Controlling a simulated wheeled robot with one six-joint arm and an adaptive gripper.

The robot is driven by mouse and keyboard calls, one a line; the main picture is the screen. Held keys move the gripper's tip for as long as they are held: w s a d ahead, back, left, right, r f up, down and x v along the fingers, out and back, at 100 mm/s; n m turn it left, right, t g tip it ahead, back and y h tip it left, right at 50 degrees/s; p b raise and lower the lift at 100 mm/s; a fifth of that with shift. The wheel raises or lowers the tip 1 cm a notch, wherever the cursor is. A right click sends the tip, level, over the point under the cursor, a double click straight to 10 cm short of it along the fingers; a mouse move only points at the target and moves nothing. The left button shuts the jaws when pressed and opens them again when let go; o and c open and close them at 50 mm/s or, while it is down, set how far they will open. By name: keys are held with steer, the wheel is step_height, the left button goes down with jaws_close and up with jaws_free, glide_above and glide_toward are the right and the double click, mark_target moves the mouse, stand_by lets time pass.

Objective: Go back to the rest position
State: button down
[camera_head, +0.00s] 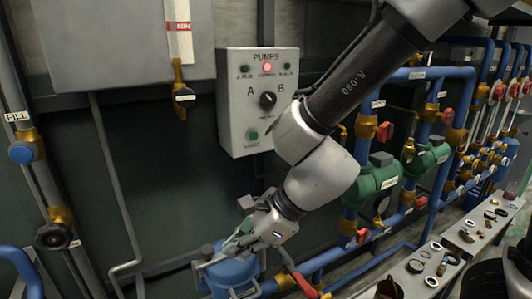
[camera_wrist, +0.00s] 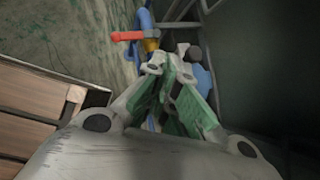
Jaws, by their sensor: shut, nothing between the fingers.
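My gripper (camera_head: 240,246) is low in the head view, in front of and above a blue cylinder-like vessel (camera_head: 230,278). I cannot tell whether it touches the vessel. In the wrist view the fingers of my gripper (camera_wrist: 172,62) are drawn together, with green pads and nothing between them. My arm reaches down from the upper right, across the front of the pipework. Part of the vessel is hidden behind the gripper.
The PUMPS box (camera_head: 258,105) is on the wall, its red lamp lit. Green pumps (camera_head: 376,180) and blue pipes are right of my arm. A red handle (camera_head: 305,286) is low beside the vessel; a red handle (camera_wrist: 128,36) and wooden slats (camera_wrist: 35,100) show in the wrist view. A bench (camera_head: 405,285) holds small parts.

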steer(key=d+r+n+t+h, duration=0.1)
steer(key=d+r+n, duration=0.3)
steer(key=d, duration=1)
steer(key=d+r+n+t+h, duration=0.1)
steer(key=d+r+n+h, duration=0.3)
steer(key=d, duration=1)
steer(key=d+r+n+t+h, duration=0.1)
steer(key=d+r+n, duration=0.5)
steer(key=d, duration=0.8)
steer(key=n+h, duration=0.1)
steer(key=n, duration=0.1)
steer(key=shift+s+d+n+t+h, duration=0.3)
steer(key=shift+d+t+h, duration=0.05)
steer(key=shift+t+h, duration=0.05)
